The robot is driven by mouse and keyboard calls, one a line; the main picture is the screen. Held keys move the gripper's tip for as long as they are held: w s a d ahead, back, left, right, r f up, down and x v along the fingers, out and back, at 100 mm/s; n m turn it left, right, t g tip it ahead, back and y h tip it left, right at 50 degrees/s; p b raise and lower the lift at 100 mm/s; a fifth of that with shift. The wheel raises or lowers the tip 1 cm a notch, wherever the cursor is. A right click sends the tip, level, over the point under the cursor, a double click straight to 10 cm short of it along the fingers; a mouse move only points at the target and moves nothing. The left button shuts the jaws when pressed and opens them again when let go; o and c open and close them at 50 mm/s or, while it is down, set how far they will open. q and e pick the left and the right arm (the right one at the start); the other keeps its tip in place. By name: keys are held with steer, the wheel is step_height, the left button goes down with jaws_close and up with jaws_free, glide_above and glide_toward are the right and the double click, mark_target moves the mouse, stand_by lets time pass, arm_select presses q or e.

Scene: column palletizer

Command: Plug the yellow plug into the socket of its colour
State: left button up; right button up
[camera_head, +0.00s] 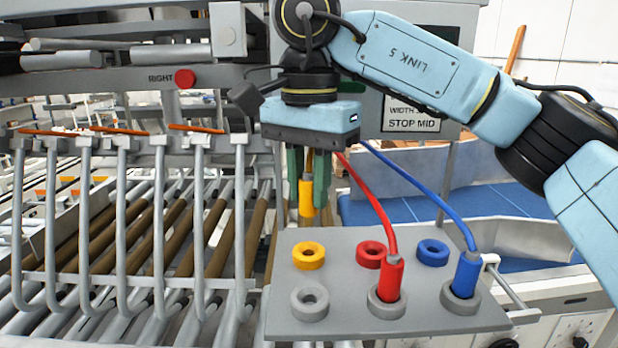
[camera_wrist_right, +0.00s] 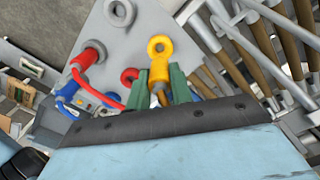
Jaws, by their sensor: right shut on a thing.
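My right gripper (camera_head: 307,185), with green fingers, points down and is shut on the yellow plug (camera_head: 305,198). The plug hangs upright, apart from the board, and appears above the yellow socket (camera_head: 308,255) in the head view. That socket is a yellow ring in the back row of the grey board (camera_head: 340,242), with its hole open. In the right wrist view the yellow socket (camera_wrist_right: 160,44) shows just beyond the fingertips (camera_wrist_right: 163,80); plug and ring overlap there, so their gap is hard to judge. My left gripper is out of view.
Red (camera_head: 370,254) and blue (camera_head: 432,252) sockets are empty. In the front row, a grey socket (camera_head: 309,303) is empty; the red plug (camera_head: 391,278) and blue plug (camera_head: 466,272) stand in grey sockets, their cables rising past my gripper. A roller rack (camera_head: 120,215) stands left.

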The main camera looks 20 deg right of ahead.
mark_target(309, 224)
steer(key=shift+f+b, duration=1.7)
steer(key=shift+f, duration=1.15)
stand_by(2.7)
steer(key=o, duration=1)
